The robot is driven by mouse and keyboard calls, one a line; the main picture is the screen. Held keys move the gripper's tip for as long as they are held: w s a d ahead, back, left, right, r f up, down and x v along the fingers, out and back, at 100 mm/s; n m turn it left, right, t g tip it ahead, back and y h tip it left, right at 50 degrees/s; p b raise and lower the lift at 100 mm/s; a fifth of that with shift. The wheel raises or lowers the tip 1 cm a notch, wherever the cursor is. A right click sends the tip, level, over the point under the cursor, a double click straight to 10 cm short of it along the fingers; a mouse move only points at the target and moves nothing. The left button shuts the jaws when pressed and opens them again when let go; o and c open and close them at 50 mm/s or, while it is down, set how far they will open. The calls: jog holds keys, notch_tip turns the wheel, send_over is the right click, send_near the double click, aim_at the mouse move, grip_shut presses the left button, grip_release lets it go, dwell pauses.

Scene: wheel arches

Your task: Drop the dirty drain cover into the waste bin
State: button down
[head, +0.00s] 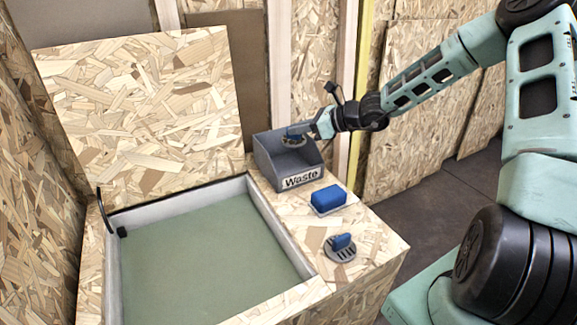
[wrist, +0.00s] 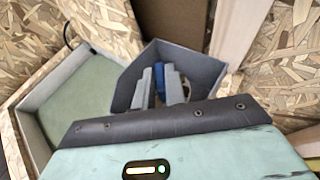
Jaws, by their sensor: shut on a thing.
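The grey waste bin (head: 281,180), labelled "Waste", stands at the back of the wooden bench top; its wall also shows in the wrist view (wrist: 205,65). My gripper (head: 306,135) is over the bin's opening, pointing in. It is shut on the blue grip of a round grey drain cover (head: 292,144). In the wrist view my two grey fingers (wrist: 159,88) hold the blue grip (wrist: 159,75) between them, with the bin walls around. The disc is mostly hidden there. Whether it touches the bin floor, I cannot tell. Dirt on it is too small to see.
A second drain cover (head: 341,250) with a blue grip lies at the bench's front right. A blue block (head: 328,197) sits on a white pad between it and the bin. A green-floored basin (head: 205,250) with a raised wooden lid (head: 145,110) is at left.

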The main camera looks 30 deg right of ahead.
jog(key=c, duration=1.4)
grip_release()
jog(key=shift+o, duration=0.2)
jog(key=shift+d, duration=0.1)
jog(key=p+v, duration=0.6)
jog(key=v, duration=1.1)
jog(key=shift+s+r+p, duration=0.15)
jog(key=shift+r+p, duration=0.05)
jog(key=shift+p, duration=0.1)
